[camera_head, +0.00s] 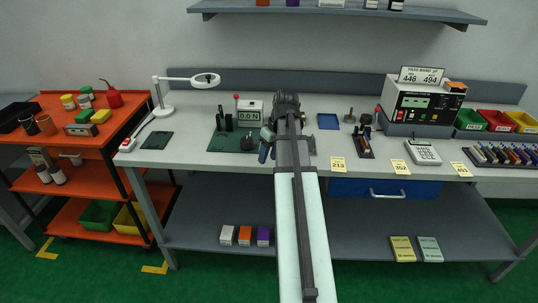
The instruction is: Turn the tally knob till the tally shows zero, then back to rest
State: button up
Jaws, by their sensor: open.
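The tally (249,117) is a pale box with a small dark display, standing on the bench left of my arm. Its digits are too small to read surely; they look like mostly zeros. A red part sits at its upper left. I cannot make out the tally knob for certain; my gripper and arm cover the area just right of the box. My gripper (265,148) is open, at the right front of the tally. I cannot tell whether it touches anything.
A dark green mat (217,147) with black upright pieces lies left of my gripper, with a dark round piece (247,144) close by.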

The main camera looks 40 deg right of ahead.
jog(key=w+d+r+m+h, duration=0.1)
jog(key=w+d+r, duration=0.7)
jog(key=w+d, duration=0.4)
jog(key=w+d+r+m+h, duration=0.1)
jog(key=w+d+r+m, duration=0.1)
jog(key=w+d+r, duration=0.85)
jog(key=shift+m+g, duration=0.7)
jog(key=shift+m, duration=0.2)
jog(key=d+f, duration=0.1)
jog(key=f, duration=0.4)
jog(key=d+f, duration=0.1)
jog(key=f, duration=0.4)
jog(key=d+f, duration=0.1)
jog(key=f, duration=0.5)
jog(key=shift+s+d, duration=0.2)
jog(key=shift+d, duration=0.2)
grip_shut()
